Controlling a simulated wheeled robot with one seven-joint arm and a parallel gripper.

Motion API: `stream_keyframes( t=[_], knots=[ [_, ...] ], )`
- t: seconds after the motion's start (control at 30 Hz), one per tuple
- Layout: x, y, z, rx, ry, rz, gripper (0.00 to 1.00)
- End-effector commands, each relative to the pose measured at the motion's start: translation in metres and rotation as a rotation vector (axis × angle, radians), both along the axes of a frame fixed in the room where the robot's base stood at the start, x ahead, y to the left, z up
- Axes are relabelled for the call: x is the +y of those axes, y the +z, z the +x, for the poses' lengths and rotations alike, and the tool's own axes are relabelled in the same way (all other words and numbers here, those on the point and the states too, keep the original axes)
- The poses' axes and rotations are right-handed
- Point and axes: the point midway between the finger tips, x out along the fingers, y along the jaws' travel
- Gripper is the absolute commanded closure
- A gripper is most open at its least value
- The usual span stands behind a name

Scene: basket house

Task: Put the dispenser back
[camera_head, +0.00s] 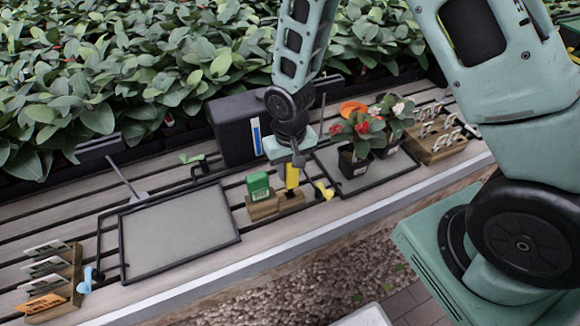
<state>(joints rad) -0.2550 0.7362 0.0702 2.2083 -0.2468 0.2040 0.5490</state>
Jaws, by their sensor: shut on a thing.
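My gripper (292,160) points down over the wooden holder (262,211) near the middle of the bench and is shut on a yellow dispenser (292,177). The yellow dispenser is upright, above the right part of the holder. I cannot tell whether its lower end is inside the holder's slot or just above it. A green block with a white label (258,186) stands in the left part of the same holder. The jaws hide the top of the yellow dispenser.
An empty grey framed tray (180,232) lies left. A second tray (385,181) with potted flowers lies right. A black box (232,130) stands behind. A yellow clip (324,191) lies right of the holder. Wooden racks (52,285) (437,148) stand at both ends.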

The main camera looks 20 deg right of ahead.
Motion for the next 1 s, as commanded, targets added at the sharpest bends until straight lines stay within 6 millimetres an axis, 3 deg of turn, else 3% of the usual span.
stream_keyframes(
  t=[0.3,0.73,1.0],
  knots=[
    [0.000,-0.001,0.000,0.000,0.000,0.000,0.86],
    [0.000,-0.024,0.000,0.000,0.000,0.000,0.86],
    [0.000,-0.026,0.000,-0.001,0.000,0.000,0.86]
  ],
)
